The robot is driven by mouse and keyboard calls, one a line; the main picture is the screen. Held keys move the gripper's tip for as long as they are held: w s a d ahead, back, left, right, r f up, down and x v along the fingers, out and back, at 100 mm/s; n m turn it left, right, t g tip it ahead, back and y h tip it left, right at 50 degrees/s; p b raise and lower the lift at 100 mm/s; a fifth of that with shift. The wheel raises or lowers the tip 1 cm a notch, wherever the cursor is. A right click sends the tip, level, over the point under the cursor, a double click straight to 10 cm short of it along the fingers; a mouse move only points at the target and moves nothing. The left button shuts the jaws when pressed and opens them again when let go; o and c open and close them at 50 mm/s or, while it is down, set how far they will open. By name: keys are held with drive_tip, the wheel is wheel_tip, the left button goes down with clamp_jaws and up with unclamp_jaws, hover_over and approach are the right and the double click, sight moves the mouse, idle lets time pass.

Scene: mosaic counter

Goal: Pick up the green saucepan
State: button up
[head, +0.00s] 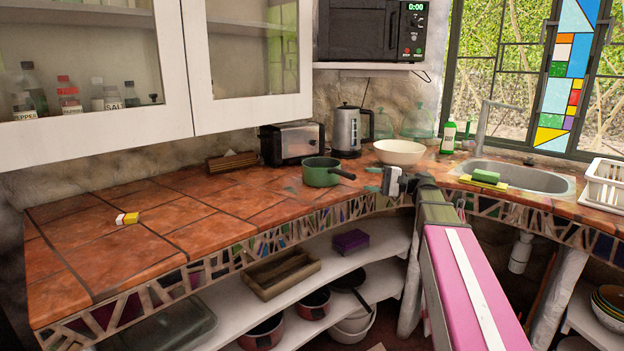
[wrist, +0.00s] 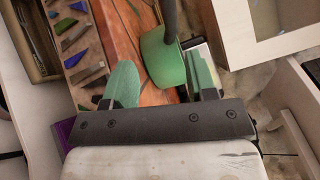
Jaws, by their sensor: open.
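The green saucepan (head: 320,173) stands upright on the tiled counter (head: 215,205), near its front edge. Its dark handle points right, toward my gripper (head: 371,179). My gripper is open and empty, just right of the handle's end, with its green fingertips pointing left toward the pan. In the wrist view, the saucepan (wrist: 163,62) shows between the two green fingers of my gripper (wrist: 160,72), nearer the right one, and its handle runs to the top edge. No finger clearly touches the pan, and the exact gap to the handle is hard to tell.
A white bowl (head: 399,152) stands close behind my gripper. A kettle (head: 347,130) and a toaster (head: 292,143) stand behind the pan. The sink (head: 530,177) lies to the right. The counter's left is mostly clear, with a small yellow-white object (head: 127,218). Shelves hang below the counter.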

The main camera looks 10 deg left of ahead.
sight(338, 172)
drive_tip(key=a, duration=0.3)
drive_tip(key=a+r, duration=0.1)
drive_tip(key=a, duration=0.3)
drive_tip(key=a+r, duration=0.1)
drive_tip(key=a, duration=0.3)
drive_tip(key=shift+s+r, duration=0.1)
drive_tip(key=shift+r, duration=0.05)
clamp_jaws()
drive_tip(key=shift+y, duration=0.3)
idle(1.1)
